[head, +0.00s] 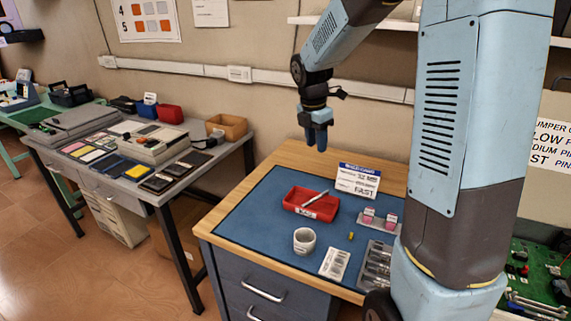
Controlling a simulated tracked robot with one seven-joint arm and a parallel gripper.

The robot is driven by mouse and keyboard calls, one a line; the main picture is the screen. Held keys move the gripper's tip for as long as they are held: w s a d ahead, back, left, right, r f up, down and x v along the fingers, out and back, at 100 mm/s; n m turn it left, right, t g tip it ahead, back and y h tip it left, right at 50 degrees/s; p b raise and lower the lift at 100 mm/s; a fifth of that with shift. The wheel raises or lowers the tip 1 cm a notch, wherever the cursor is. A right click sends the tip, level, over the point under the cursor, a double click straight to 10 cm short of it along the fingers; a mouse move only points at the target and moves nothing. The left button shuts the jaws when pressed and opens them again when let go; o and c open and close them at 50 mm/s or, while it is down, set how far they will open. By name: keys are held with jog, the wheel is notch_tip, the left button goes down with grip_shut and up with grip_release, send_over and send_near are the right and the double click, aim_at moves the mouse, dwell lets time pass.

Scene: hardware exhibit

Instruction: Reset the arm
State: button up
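My arm comes in from the upper right and bends down to my gripper (316,138), which hangs in the air near the back left of the wooden workbench (216,218). Its blue fingers point down and look close together. From this angle I cannot tell whether they are open or shut. I see nothing held between them. On the bench's blue mat (262,228) are a red tray (323,208) with a white pen-like object (315,198) in it, and a white cup (304,241).
A sign (358,180) stands at the mat's back. Pink items (368,216), a small yellow-green piece (351,236), a white card (334,263) and a metal tray (377,266) lie to the right. A grey table (150,190) with devices stands left, beyond a gap.

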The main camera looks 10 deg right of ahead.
jog(key=s+r+m+t, duration=0.1)
jog(key=s+r+m, duration=0.3)
jog(key=s+m, duration=0.3)
jog(key=s+d+r+m+t+y, duration=0.1)
jog(key=s+r+m, duration=0.3)
jog(key=s+m, duration=0.4)
jog(key=s+r+m+t, duration=0.2)
jog(key=s+r+m, duration=0.2)
jog(key=s+m, duration=0.4)
jog(key=s, duration=0.4)
jog(key=shift+s+d+t+y, duration=0.25)
jog(key=shift+d+t+y, duration=0.05)
jog(key=shift+d+t, duration=0.1)
jog(key=shift+d, duration=0.1)
dwell(0.6)
